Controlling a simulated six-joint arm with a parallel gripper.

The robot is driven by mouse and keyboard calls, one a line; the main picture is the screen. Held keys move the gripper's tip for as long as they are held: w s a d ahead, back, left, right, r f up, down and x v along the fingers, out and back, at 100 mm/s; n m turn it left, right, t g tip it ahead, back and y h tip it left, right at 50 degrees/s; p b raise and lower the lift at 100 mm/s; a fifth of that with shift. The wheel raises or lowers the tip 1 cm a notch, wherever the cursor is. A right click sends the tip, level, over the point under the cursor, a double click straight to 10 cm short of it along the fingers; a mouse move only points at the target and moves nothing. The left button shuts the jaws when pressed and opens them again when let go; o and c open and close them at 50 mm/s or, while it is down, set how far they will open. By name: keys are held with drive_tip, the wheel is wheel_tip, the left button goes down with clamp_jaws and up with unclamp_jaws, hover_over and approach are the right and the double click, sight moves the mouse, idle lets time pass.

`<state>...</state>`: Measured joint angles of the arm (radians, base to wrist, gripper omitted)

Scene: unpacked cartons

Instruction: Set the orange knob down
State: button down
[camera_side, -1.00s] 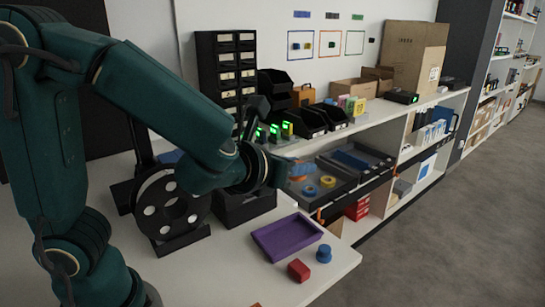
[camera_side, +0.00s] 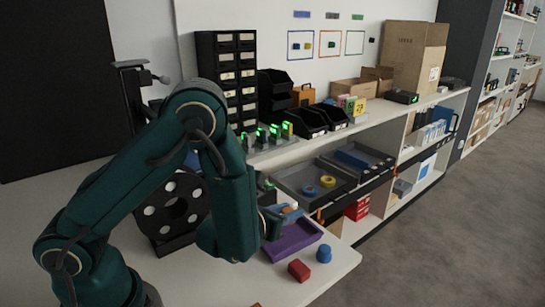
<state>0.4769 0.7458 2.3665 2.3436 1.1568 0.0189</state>
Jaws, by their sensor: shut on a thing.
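My gripper (camera_side: 287,212) is shut on the orange knob (camera_side: 287,209), of which only a small orange patch shows between the fingers. It is over the back part of the purple tray (camera_side: 296,240), which lies on the white table near its right edge. I cannot tell whether the knob touches the tray. My arm hides the left part of the tray.
A blue knob (camera_side: 324,254) and a red block (camera_side: 299,270) stand in front of the tray near the table edge. A black reel (camera_side: 170,212) stands left, partly behind my arm. A grey bin (camera_side: 310,183) with blue and yellow rings is behind.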

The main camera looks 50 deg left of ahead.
sight(286, 239)
drive_tip(key=shift+f, duration=2.4)
drive_tip(key=shift+f, duration=0.2)
drive_tip(key=c, duration=0.6)
unclamp_jaws()
drive_tip(key=shift+c, duration=0.2)
drive_tip(key=shift+r, duration=0.2)
drive_tip(key=shift+s+d+r, duration=0.1)
drive_tip(key=shift+s, duration=0.15)
drive_tip(key=shift+v, duration=3.45)
